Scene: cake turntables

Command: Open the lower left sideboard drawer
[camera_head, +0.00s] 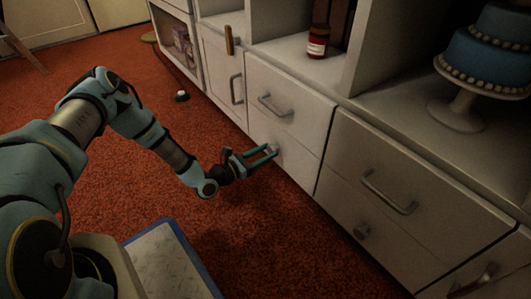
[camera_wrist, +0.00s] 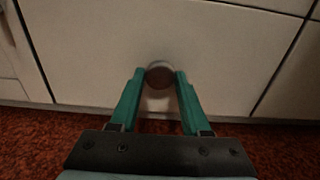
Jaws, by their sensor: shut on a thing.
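The lower left sideboard drawer (camera_head: 293,164) has a pale, flat front and a round knob. It looks closed, flush with the drawer above it. My gripper (camera_head: 272,152) is at this drawer in the head view, its teal fingers reaching to the knob. In the wrist view the round grey knob (camera_wrist: 159,74) sits between the fingertips of my gripper (camera_wrist: 160,82), in front of the drawer front (camera_wrist: 225,60). The fingers are shut on the knob, which they partly hide in the head view.
An upper drawer (camera_head: 300,118) with a bar handle is directly above. Other drawers (camera_head: 400,180) stand to the right. A cabinet door (camera_head: 222,75) is to the left. A blue cake (camera_head: 490,50) and a red jar (camera_head: 318,42) stand on the sideboard. Red carpet (camera_head: 150,200) is open in front.

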